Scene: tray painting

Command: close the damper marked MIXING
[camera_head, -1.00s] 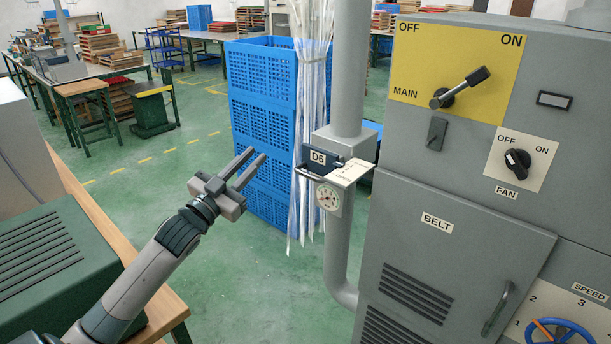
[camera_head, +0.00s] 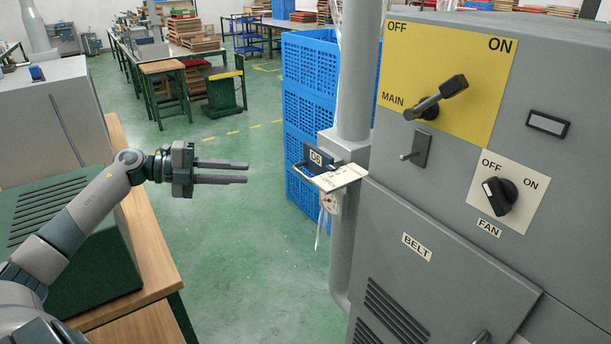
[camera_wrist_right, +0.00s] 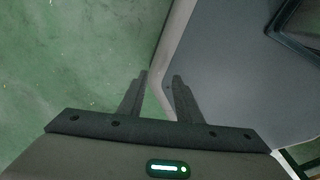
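A damper box marked D6 (camera_head: 316,158) sits on the grey vertical pipe (camera_head: 354,75) in the head view. A thin handle bar (camera_head: 300,172) sticks out at its left, and a pale plate (camera_head: 340,177) lies at its front with print too small to read. I can read no MIXING mark. My left gripper (camera_head: 247,172) is open and empty, pointing right, apart from the handle and left of it. My right gripper (camera_wrist_right: 160,76) shows only in the right wrist view, its fingers apart with nothing between them, near a grey panel edge.
A grey cabinet (camera_head: 450,190) with MAIN (camera_head: 438,98) and FAN (camera_head: 498,196) switches fills the right side. Blue crates (camera_head: 303,100) stand behind the pipe. A wooden bench (camera_head: 150,262) with a green machine is at left. Floor between is clear.

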